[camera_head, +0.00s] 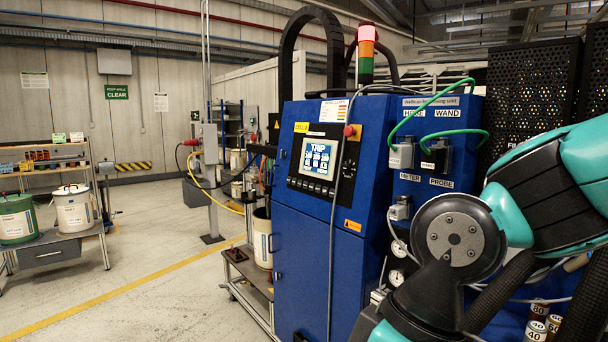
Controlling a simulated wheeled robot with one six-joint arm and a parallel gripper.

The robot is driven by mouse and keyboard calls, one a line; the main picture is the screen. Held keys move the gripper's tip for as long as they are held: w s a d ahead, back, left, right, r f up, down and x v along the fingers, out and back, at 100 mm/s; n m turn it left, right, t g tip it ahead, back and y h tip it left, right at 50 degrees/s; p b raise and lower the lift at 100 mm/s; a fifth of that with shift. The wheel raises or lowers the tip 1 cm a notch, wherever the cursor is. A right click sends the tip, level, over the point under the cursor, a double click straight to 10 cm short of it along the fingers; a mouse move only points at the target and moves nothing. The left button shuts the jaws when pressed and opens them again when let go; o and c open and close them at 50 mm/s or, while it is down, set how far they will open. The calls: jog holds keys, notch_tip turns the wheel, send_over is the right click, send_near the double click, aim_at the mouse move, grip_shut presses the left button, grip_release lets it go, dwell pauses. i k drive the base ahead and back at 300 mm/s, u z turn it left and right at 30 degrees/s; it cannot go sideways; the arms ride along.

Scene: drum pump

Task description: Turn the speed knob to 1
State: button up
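A blue cabinet (303,230) stands in the middle of the view. Its upper front has a control panel (301,183) with a lit screen (318,158) showing "TRIP" and rows of digits. A dark strip with small controls (349,160) runs right of the screen, and a red button (349,131) sits above it. I cannot tell which small control is the speed knob, or read its setting. My gripper is out of view; only my teal and black arm links show at the right.
My arm hides the cabinet's lower right side. Cables and a grey conduit (333,250) run down the cabinet. A signal tower (366,54) stands on top. A trolley with a white drum (262,240) stands left of it. Open floor (150,260) lies further left.

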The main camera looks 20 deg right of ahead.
aim_at(345, 168)
jog(key=u, duration=0.1)
jog(key=k, duration=0.3)
jog(key=u, duration=1.25)
jog(key=i, duration=1.95)
jog(key=z, duration=1.25)
jog(key=i, duration=0.7)
jog(key=z, duration=0.7)
